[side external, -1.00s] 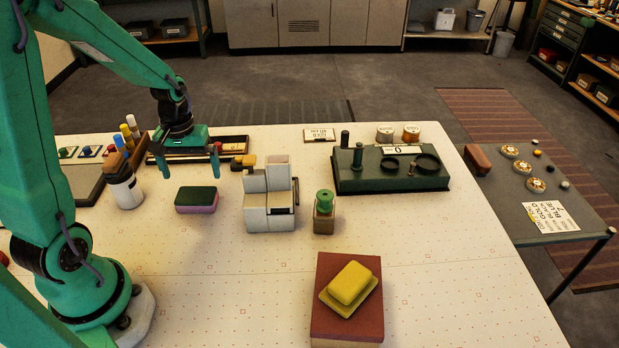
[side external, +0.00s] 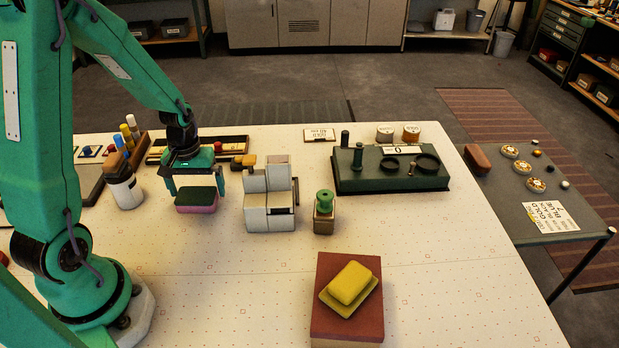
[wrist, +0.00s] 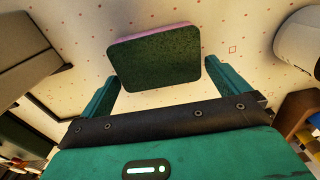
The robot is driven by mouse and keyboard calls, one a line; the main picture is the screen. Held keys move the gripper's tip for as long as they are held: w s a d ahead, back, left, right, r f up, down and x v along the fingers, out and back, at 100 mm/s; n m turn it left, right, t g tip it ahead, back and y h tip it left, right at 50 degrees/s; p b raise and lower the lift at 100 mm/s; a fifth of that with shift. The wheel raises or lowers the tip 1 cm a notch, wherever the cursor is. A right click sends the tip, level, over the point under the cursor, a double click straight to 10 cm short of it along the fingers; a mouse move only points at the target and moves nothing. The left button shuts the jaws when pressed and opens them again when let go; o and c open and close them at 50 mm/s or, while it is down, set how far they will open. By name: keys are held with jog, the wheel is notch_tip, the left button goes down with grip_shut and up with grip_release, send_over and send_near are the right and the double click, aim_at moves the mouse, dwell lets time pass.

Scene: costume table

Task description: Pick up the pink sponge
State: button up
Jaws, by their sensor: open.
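The pink sponge (side external: 197,202) lies flat on the white table, with a dark green top layer and a pink lower layer. My gripper (side external: 197,189) is open just above and behind it, with one finger toward each end of the sponge. In the wrist view the sponge's dark green top (wrist: 155,62) faces the camera, with a pink strip along its far edge. The sponge shows ahead of and between my gripper's two green fingers (wrist: 160,85). I cannot tell whether either finger touches it.
A grey-white stepped block (side external: 268,200) stands close to the right of the sponge. A yellow soap (side external: 350,284) sits on a red-brown block (side external: 345,322) at front right. The table front of the sponge is clear.

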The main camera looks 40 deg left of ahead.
jog(key=shift+f, duration=0.65)
jog(key=c, duration=0.8)
